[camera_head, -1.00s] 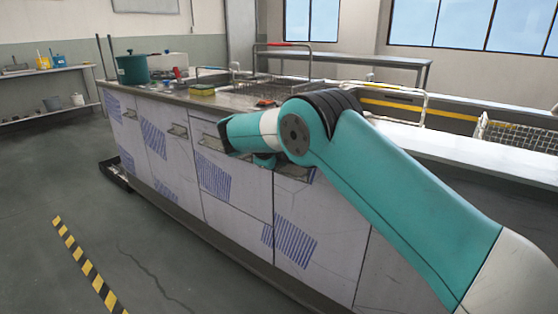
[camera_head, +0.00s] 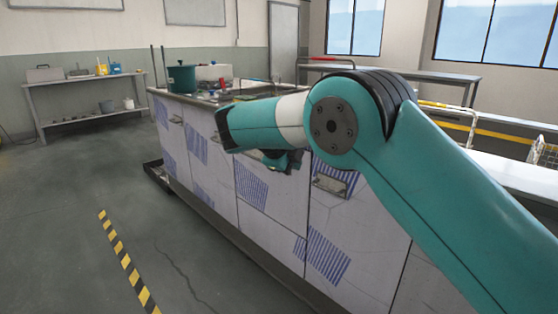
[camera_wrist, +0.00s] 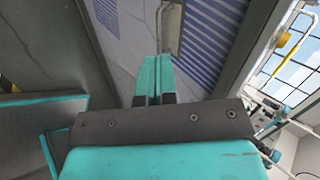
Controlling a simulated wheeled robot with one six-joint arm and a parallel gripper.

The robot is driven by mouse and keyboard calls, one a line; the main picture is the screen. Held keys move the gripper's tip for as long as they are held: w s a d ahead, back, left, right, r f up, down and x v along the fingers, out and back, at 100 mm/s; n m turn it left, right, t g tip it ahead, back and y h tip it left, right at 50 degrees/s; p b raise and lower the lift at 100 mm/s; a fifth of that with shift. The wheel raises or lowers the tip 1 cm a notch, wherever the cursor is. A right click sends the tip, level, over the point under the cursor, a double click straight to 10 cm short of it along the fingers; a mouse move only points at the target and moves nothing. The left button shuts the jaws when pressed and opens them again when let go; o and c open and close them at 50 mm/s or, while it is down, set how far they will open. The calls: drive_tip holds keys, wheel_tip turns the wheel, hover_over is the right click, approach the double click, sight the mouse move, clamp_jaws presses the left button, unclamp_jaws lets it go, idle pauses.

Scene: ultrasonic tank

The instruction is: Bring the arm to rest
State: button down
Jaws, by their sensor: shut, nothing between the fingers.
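My gripper (camera_wrist: 154,82) shows in the wrist view with its teal fingers together and nothing between them. Behind the fingertips are the cabinet front (camera_wrist: 215,35) with blue-striped patches and a metal handle (camera_wrist: 171,28). In the head view my teal arm reaches from the lower right toward the cabinet counter (camera_head: 270,200) and bends at a large joint.
A green pot (camera_head: 181,78) stands on the counter's far end. A shelf table (camera_head: 85,103) with small items stands at the back left. A yellow-black floor stripe (camera_head: 128,262) crosses open grey floor at left. A rear bench (camera_head: 420,77) stands under the windows.

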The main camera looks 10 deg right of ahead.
drive_tip(key=s+r+n+g+y, duration=0.15)
drive_tip(key=s+n+y, duration=0.25)
drive_tip(key=s+n, duration=0.85)
drive_tip(key=s+r+n+g+y+p, duration=0.1)
drive_tip(key=s+n+g+y, duration=0.2)
drive_tip(key=s+n, duration=1)
drive_tip(key=s+r+n+g+y, duration=0.15)
drive_tip(key=s+n+y, duration=0.45)
drive_tip(key=s, duration=1.1)
wheel_tip(320, 180, up, 25)
drive_tip(key=n+h+p, duration=0.2)
drive_tip(key=p, duration=2.3)
drive_tip(key=shift+w, duration=0.15)
